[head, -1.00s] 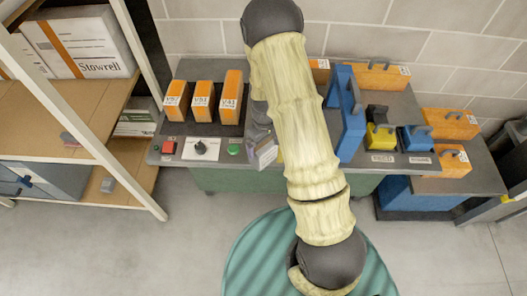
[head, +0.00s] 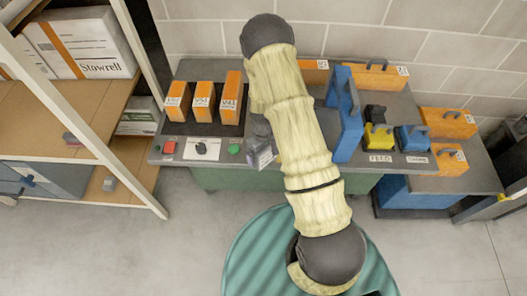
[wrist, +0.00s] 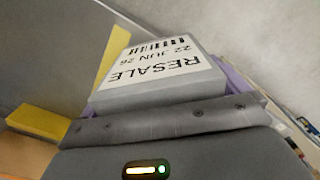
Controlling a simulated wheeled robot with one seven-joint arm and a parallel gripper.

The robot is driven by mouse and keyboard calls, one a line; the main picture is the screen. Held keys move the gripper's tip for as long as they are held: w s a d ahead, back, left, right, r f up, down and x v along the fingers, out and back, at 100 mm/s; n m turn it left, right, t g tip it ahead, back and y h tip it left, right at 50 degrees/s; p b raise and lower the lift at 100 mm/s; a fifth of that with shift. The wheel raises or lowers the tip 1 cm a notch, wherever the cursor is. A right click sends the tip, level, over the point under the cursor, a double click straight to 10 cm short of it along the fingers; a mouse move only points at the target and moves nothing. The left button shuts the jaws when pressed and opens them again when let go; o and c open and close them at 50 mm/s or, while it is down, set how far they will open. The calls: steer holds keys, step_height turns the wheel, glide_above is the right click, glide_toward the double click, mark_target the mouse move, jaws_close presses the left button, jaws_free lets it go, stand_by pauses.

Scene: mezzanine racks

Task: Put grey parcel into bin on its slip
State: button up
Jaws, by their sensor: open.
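The grey parcel (wrist: 160,78) fills the middle of the wrist view, tilted, its white label reading RESALE and 22 JUN 26, upside down. In the head view a small grey block with a pale label (head: 262,157), apparently this parcel, shows beside my arm over the bench's front. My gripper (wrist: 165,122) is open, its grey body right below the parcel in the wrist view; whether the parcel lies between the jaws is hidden. In the head view my gripper (head: 257,128) is mostly hidden behind my arm. No bin slip is readable.
A shelf rack (head: 75,110) stands left. A purple thing (wrist: 240,88) lies behind the parcel.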

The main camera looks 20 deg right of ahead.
steer(key=c, duration=0.9)
steer(key=shift+c, duration=1)
steer(key=shift+a, duration=0.1)
steer(key=shift+r, duration=0.15)
step_height(320, 180, up, 10)
steer(key=shift+f+b, duration=0.1)
steer(key=shift+b, duration=1.1)
